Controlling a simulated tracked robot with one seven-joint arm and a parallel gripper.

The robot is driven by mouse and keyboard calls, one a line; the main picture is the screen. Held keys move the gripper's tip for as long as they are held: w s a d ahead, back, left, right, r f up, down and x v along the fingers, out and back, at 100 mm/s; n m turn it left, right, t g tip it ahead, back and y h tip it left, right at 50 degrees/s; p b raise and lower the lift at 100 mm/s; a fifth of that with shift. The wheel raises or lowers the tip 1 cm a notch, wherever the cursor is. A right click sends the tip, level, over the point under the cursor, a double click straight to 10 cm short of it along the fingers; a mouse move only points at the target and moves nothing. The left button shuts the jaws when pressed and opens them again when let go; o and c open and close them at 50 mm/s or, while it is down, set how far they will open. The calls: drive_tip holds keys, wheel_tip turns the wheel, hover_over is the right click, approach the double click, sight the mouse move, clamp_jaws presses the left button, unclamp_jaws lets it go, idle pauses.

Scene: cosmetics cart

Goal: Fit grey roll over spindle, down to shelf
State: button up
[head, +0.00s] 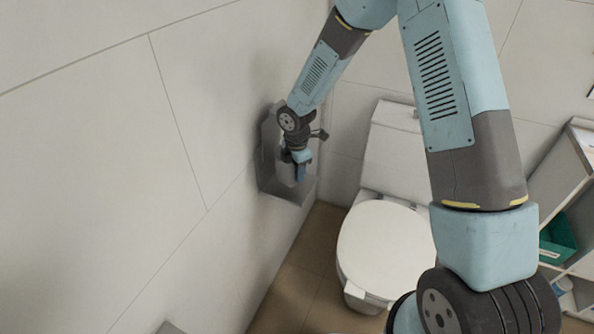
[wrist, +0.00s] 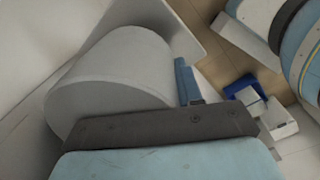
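The grey roll (wrist: 115,75) fills the upper left of the wrist view, tilted in that picture, right beyond the palm. One blue finger of my gripper (wrist: 186,80) shows close against the roll's right side; the other finger is hidden, so I cannot tell whether it grips the roll. In the head view my gripper (head: 299,168) points down at the wall shelf (head: 290,192), with a sliver of the roll (head: 284,171) left of it. The spindle is not visible. I cannot tell whether the roll is around it or touches the shelf.
The shelf is fixed to the pale tiled wall (head: 190,170) on the left. A white toilet (head: 385,245) stands just right of it. A cart (head: 580,150) holding a green box (head: 556,240) is at the far right. A blue container (wrist: 240,90) lies beyond in the wrist view.

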drive_tip(key=shift+o, duration=0.2)
drive_tip(key=shift+s+f, duration=0.25)
drive_tip(key=shift+f, duration=0.05)
drive_tip(key=shift+o, duration=0.4)
wheel_tip(320, 180, up, 7)
drive_tip(key=shift+w+r, duration=0.15)
drive_tip(key=shift+r, duration=0.35)
